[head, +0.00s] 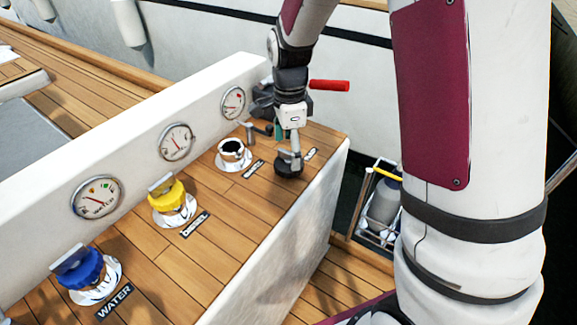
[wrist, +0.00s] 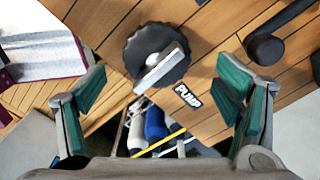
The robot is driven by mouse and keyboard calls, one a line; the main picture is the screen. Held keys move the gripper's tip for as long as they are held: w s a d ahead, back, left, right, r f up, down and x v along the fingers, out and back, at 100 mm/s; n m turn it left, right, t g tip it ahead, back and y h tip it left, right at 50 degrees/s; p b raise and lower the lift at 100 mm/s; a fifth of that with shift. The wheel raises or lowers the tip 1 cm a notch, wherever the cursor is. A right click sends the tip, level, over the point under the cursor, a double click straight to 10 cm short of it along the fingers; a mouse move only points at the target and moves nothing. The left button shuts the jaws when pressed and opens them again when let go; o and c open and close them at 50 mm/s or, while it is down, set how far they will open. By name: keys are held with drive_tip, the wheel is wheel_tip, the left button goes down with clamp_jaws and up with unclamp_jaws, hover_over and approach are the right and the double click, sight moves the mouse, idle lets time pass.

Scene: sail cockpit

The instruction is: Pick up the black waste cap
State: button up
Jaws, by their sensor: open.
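The black waste cap (head: 289,167) is round with a ridged rim and a pale metal bar across its top. It sits on the wooden deck near the far right corner of the console, apart from the open white deck fitting (head: 233,151). In the wrist view the cap (wrist: 152,62) is plainly seen, upper middle. My gripper (head: 284,138) is above the cap, pointing down. In the wrist view my gripper (wrist: 161,106) is open, its teal pads wide apart with nothing between them. The cap appears ahead of the fingers, not touching them.
The yellow diesel cap (head: 167,194) and blue water cap (head: 80,268) sit along the console. A black handle (wrist: 265,47) is beside the cap. A red lever (head: 329,86) is behind my gripper. A bottle rack (head: 375,234) stands beyond the console edge.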

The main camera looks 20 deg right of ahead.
sight(289, 166)
wheel_tip(289, 166, down, 4)
drive_tip(key=shift+s+a+r+b, duration=0.1)
drive_tip(key=shift+b, duration=0.3)
drive_tip(key=c, duration=1.4)
drive_tip(key=shift+r, duration=0.15)
